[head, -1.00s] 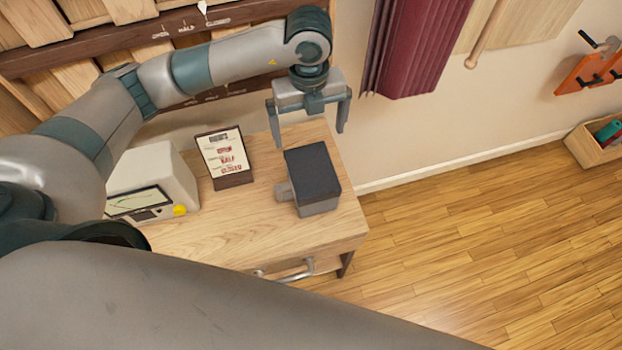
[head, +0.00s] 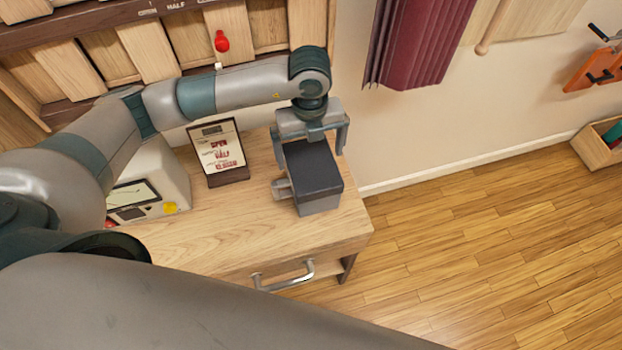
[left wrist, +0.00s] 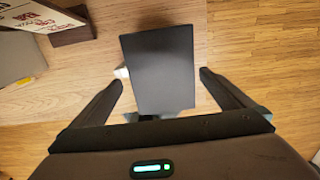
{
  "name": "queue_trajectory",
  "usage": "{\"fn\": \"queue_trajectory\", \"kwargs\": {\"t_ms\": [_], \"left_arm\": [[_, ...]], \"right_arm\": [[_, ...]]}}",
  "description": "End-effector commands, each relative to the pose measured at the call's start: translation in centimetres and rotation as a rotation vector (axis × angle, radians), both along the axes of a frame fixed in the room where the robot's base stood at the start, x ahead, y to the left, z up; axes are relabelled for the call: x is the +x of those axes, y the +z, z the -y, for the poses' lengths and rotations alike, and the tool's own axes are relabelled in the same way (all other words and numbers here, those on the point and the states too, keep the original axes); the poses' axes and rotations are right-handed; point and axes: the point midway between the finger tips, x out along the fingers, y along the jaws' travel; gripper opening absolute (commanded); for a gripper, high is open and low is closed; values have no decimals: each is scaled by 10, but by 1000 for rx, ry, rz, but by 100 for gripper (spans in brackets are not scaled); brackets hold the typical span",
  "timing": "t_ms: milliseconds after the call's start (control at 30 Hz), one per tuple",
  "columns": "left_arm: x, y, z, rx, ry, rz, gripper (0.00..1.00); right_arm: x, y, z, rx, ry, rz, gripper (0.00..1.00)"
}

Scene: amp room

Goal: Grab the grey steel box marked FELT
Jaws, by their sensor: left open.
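A grey box with a dark, flat top (head: 315,172) stands on the wooden table near its right end; no FELT marking is readable from here. It also shows in the left wrist view (left wrist: 160,68), between the two fingers. My left gripper (head: 311,150) is open at the far end of the box, its fingers on either side and apart from it. In the left wrist view the open fingertips (left wrist: 160,78) show a gap to the box on both sides. A small light-grey part (head: 281,188) sticks out at the box's left side. My right gripper is not in view.
A sign on a dark stand (head: 219,155) and a pale device with a screen (head: 155,185) stand left of the box. The table (head: 225,235) has a drawer handle (head: 285,277) in front. Open floor lies to the right.

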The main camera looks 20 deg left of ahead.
Motion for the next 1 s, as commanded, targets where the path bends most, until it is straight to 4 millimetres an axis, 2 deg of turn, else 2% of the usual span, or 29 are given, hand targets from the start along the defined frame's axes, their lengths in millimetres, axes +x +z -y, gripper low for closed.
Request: {"fn": "queue_trajectory", "kwargs": {"t_ms": [367, 800, 1000], "left_arm": [[0, -2, 0, 1, 0, -1, 100], [-1, -49, 4, 0, 1, -1, 100], [-1, -53, 4, -1, 1, -1, 100]], "right_arm": [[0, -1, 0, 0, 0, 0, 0], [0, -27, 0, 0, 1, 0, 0], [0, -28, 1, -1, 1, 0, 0]]}}
